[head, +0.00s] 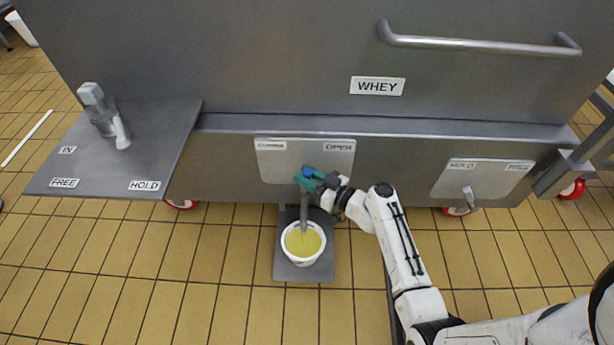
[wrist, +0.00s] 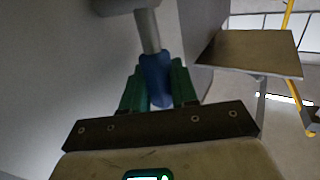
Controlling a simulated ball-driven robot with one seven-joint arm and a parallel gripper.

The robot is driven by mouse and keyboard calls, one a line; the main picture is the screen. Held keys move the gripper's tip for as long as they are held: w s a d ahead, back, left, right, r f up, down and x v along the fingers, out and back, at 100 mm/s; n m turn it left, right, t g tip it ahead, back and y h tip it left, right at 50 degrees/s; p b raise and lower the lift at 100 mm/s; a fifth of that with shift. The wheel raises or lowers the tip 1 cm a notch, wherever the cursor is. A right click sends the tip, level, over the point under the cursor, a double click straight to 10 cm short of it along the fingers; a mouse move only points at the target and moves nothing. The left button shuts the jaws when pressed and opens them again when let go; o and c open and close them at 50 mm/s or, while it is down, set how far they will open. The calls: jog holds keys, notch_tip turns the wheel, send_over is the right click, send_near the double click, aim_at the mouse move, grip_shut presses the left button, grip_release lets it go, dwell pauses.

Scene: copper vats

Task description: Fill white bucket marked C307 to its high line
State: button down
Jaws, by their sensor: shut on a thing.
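A white bucket (head: 287,248) stands on a grey plate under the vat, with yellow liquid (head: 305,242) in it. No marking or high line on it can be read from here. A grey spout (head: 304,213) comes down from the vat's front to over the bucket; I cannot tell whether liquid is running. My gripper (head: 310,181) has green fingers and is at the valve below the panel with the OPEN label (head: 338,147). In the wrist view the fingers are shut on the blue valve handle (wrist: 156,75), which joins a grey rod (wrist: 148,30). The fingers partly hide the handle.
The vat (head: 240,70) carries a WHEY label (head: 377,86) and a long rail (head: 480,44). A grey shelf (head: 80,150) with another lever (head: 104,115) juts out at left. A second HOLD panel (head: 483,180) is at right. Tiled floor in front is clear.

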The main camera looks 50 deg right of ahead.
jog(key=shift+w+a+r, duration=0.1)
dwell(0.3)
jog(key=shift+w+a+r+n+g+p, duration=0.15)
jog(key=shift+w+a+n+g+p, duration=0.25)
jog(key=shift+n+g+p, duration=0.4)
jog(key=shift+w+a+f+n+g+h+p, duration=0.45)
jog(key=shift+g+p, duration=0.4)
jog(key=shift+p, duration=0.45)
jog(key=shift+w+a+f+n+g+h+p, duration=0.25)
jog(key=shift+w+g+p, duration=0.45)
jog(key=shift+p, duration=0.55)
jog(key=shift+w+a+f+n+g+h+p, duration=0.2)
jog(key=shift+w+a+n+g+p, duration=0.15)
jog(key=shift+g+p, duration=0.8)
jog(key=shift+a, duration=0.1)
jog(key=c, duration=1)
grip_release()
jog(key=shift+w, duration=0.1)
